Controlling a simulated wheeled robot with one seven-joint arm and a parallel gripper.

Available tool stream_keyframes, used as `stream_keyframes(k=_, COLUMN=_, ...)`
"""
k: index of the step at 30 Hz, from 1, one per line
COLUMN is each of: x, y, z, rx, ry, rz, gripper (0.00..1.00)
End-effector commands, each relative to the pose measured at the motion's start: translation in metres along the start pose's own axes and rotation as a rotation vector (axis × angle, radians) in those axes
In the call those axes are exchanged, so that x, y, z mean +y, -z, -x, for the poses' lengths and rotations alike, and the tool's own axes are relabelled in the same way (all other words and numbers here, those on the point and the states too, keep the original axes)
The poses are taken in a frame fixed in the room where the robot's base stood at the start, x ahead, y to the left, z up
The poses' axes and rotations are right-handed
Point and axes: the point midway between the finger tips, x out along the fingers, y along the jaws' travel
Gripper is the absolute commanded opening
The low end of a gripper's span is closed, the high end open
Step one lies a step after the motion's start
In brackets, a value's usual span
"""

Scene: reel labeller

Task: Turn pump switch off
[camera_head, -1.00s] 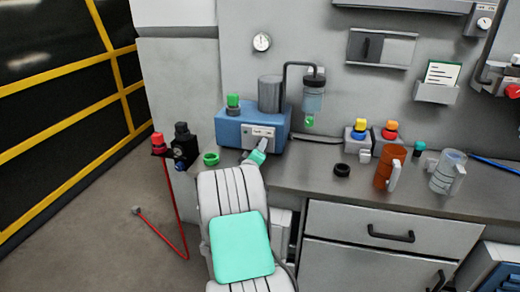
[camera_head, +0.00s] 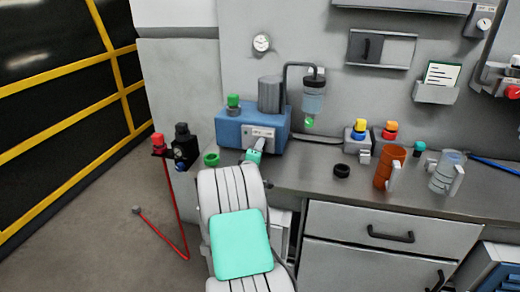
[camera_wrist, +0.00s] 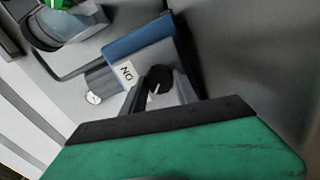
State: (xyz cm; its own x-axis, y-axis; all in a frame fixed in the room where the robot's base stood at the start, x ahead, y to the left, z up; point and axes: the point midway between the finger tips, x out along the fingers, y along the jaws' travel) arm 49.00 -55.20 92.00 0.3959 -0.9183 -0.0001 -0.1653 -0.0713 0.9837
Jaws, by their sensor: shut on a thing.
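The pump is a blue box (camera_head: 232,128) on the bench, with a grey cylinder (camera_head: 269,94) on top and a light panel (camera_head: 258,133) on its front. In the wrist view, the pump's blue body (camera_wrist: 138,36) has a white label (camera_wrist: 127,72) reading ON. The pump switch is a small black round knob (camera_wrist: 159,78) between my fingertips. My gripper (camera_head: 254,154) is at the pump's front panel, and in the wrist view (camera_wrist: 160,92) its fingers are shut on the knob. My wrist hides the panel's lower part in the head view.
A green ring (camera_head: 211,160) lies left of my gripper. A black ring (camera_head: 342,171), an orange mug (camera_head: 389,168) and a clear jug (camera_head: 447,172) stand to the right on the bench. A red-and-black post device (camera_head: 183,147) stands at the bench's left end.

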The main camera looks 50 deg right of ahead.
Motion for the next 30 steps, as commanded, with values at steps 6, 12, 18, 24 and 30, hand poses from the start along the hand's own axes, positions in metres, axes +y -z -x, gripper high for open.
stream_keyframes(k=6, x=0.000, y=0.002, z=0.000, rx=0.003, ry=-0.001, rz=-0.001, gripper=0.41)
stream_keyframes(k=12, x=0.000, y=0.000, z=0.000, rx=0.000, ry=-0.001, rz=-0.001, gripper=0.57)
stream_keyframes(k=18, x=0.000, y=-0.001, z=0.000, rx=-0.001, ry=0.000, rz=-0.001, gripper=0.57)
stream_keyframes(k=24, x=-0.001, y=0.000, z=0.020, rx=0.001, ry=0.001, rz=0.000, gripper=0.57)
stream_keyframes(k=30, x=0.000, y=0.001, z=0.061, rx=0.002, ry=0.000, rz=-0.001, gripper=0.57)
